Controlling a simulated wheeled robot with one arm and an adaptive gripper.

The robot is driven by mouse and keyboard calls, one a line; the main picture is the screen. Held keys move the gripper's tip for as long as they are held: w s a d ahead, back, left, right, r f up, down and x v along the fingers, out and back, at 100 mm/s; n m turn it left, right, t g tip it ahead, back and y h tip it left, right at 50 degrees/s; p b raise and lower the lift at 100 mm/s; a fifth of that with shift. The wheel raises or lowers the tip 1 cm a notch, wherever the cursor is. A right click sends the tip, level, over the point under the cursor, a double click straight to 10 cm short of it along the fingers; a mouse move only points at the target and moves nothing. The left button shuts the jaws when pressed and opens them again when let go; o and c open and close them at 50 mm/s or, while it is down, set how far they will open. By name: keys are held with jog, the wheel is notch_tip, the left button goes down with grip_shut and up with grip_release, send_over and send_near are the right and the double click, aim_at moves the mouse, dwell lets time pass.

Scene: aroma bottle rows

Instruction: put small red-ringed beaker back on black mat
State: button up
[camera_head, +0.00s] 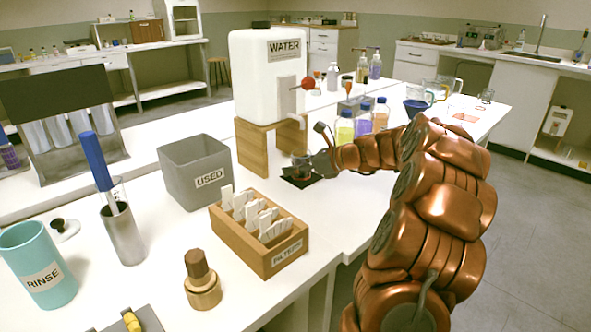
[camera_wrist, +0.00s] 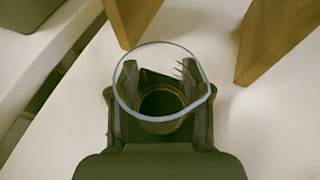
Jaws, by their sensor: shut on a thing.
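The small beaker (camera_head: 301,164) is clear glass with a reddish tint low down, between the fingers of my gripper (camera_head: 315,162). In the wrist view its pale round rim (camera_wrist: 148,117) faces the camera, with a dark, brownish ring inside it. My gripper (camera_wrist: 163,82) is shut on the beaker, one finger on each side. The beaker looks upright. The black mat (camera_head: 297,184) lies on the white table under the beaker, partly hidden by it and my gripper. I cannot tell whether the beaker's base touches the mat.
The WATER tank (camera_head: 256,80) on its wooden stand (camera_head: 252,151) is just behind the mat, with its tap above. Coloured bottles (camera_head: 345,128) stand behind my arm. The grey USED bin (camera_head: 191,172) and wooden filter box (camera_head: 254,252) are to the left. Bare table lies around the mat.

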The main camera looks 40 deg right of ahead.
jog(key=o, duration=1.2)
jog(key=p+v, duration=0.3)
jog(key=v, duration=0.8)
jog(key=shift+w, duration=0.1)
jog(key=shift+s+d+r, duration=0.2)
jog(key=shift+s+d, duration=0.15)
jog(key=shift+s, duration=0.2)
